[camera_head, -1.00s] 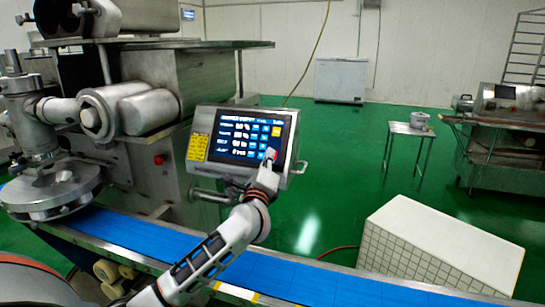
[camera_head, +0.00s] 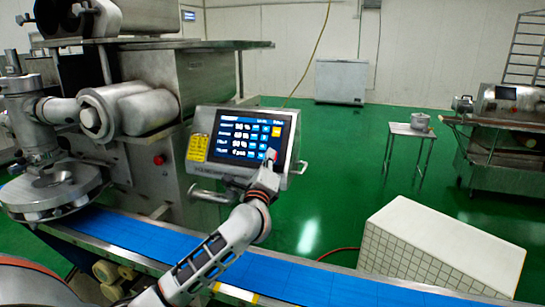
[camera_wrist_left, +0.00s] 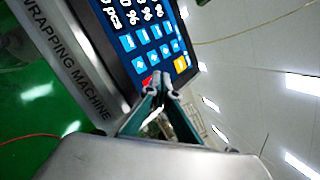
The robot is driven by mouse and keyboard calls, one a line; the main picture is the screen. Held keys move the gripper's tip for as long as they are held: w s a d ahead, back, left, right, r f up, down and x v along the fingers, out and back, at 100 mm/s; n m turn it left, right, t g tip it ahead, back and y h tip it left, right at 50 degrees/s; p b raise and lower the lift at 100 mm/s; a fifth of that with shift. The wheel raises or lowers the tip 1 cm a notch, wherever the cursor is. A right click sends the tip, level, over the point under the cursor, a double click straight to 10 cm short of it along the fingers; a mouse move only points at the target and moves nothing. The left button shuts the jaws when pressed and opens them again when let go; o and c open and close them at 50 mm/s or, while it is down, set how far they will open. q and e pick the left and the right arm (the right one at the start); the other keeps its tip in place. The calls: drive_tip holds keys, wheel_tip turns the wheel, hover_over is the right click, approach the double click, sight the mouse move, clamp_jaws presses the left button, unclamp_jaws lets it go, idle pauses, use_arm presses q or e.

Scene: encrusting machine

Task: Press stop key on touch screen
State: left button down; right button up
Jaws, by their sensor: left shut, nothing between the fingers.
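The touch screen (camera_head: 250,137) is a dark blue display in a grey metal housing on the machine, with rows of white text and light blue keys. My left gripper (camera_head: 271,157) is shut and empty, with its tips at the lower right corner of the screen. A red key shows right at the tips. In the left wrist view the touch screen (camera_wrist_left: 150,35) appears rotated, and the shut fingers of my left gripper (camera_wrist_left: 158,80) meet beside the red key (camera_wrist_left: 147,82). The fingers partly hide this key, and I cannot tell whether they touch it. My right gripper is not in view.
A blue conveyor belt (camera_head: 180,243) runs below the screen. A white tiled block (camera_head: 440,245) stands at the lower right. The machine's steel body (camera_head: 160,190) is to the left of the screen. Open green floor lies behind, with a small table (camera_head: 410,130) holding a pot.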

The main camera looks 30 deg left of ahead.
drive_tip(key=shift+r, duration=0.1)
use_arm(q)
drive_tip(key=shift+s+d+r+p, duration=0.15)
drive_tip(key=shift+s+r+p, duration=0.2)
drive_tip(key=shift+s, duration=0.25)
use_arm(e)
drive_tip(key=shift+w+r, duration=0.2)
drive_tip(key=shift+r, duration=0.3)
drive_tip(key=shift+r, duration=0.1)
use_arm(q)
drive_tip(key=s+p, duration=0.1)
drive_tip(key=s+r+p, duration=0.1)
drive_tip(key=s+d+r+p, duration=0.1)
drive_tip(key=s, duration=0.1)
drive_tip(key=shift+s+r, duration=0.1)
drive_tip(key=shift+r, duration=0.15)
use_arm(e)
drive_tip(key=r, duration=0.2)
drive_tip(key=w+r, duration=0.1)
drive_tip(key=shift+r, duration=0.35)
